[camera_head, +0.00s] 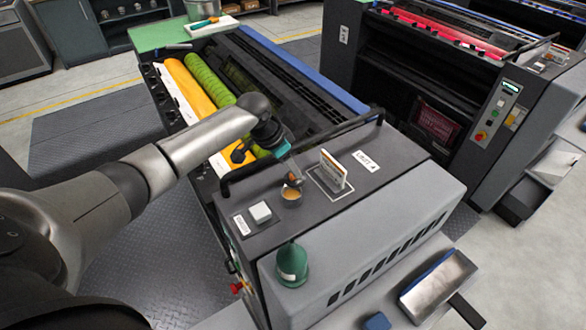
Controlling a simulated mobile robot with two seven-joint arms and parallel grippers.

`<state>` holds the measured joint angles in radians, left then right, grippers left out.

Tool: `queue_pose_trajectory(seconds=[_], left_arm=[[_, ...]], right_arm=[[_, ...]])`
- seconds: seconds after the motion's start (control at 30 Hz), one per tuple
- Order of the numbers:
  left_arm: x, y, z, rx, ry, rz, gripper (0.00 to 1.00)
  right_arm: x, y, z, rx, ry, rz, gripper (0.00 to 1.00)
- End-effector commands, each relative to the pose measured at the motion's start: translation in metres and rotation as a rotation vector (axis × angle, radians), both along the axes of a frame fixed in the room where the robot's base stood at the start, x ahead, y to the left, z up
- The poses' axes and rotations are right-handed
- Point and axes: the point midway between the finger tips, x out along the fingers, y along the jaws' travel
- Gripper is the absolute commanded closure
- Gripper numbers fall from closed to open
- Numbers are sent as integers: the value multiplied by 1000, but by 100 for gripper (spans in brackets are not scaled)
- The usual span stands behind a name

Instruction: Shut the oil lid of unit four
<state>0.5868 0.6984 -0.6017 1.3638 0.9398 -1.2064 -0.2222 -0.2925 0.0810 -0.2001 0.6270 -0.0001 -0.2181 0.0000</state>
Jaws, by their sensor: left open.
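The top of the near unit bears a white label (366,161) that seems to read UNIT 4. On this top is a small round oil opening with an amber inside (291,194). A brown lid (293,180) stands raised at its back edge, so the opening is uncovered. My left gripper (292,167) comes in from the left and is open just behind and above the lid. Its fingers are small and hard to make out, and I cannot tell whether they touch the lid. My right gripper is not in view.
An upright white card (334,170) stands in a frame right of the oil opening. A white square block (260,212) and a green oil can (292,264) are nearer. A black rail (330,135) runs behind. Yellow and green rollers (205,78) lie exposed beyond.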

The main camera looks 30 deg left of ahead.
Motion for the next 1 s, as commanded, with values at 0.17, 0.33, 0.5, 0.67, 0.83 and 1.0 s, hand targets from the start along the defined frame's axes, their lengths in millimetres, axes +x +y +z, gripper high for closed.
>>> queue_pose_trajectory(seconds=[0.17, 0.33, 0.5, 0.67, 0.83, 1.0], left_arm=[[6, -3, -16, -1, 1, 1, 55], [9, -5, -22, 0, -1, 0, 55], [9, -5, -23, 0, -1, -1, 55], [9, -5, -22, 0, -1, 0, 61], [8, -5, -22, 0, 0, 0, 80], [8, -5, -22, 0, 0, 0, 99]], right_arm=[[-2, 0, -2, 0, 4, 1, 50], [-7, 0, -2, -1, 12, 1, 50], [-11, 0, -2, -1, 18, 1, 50], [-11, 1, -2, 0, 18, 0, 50], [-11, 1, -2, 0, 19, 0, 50], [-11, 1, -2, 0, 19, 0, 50]])
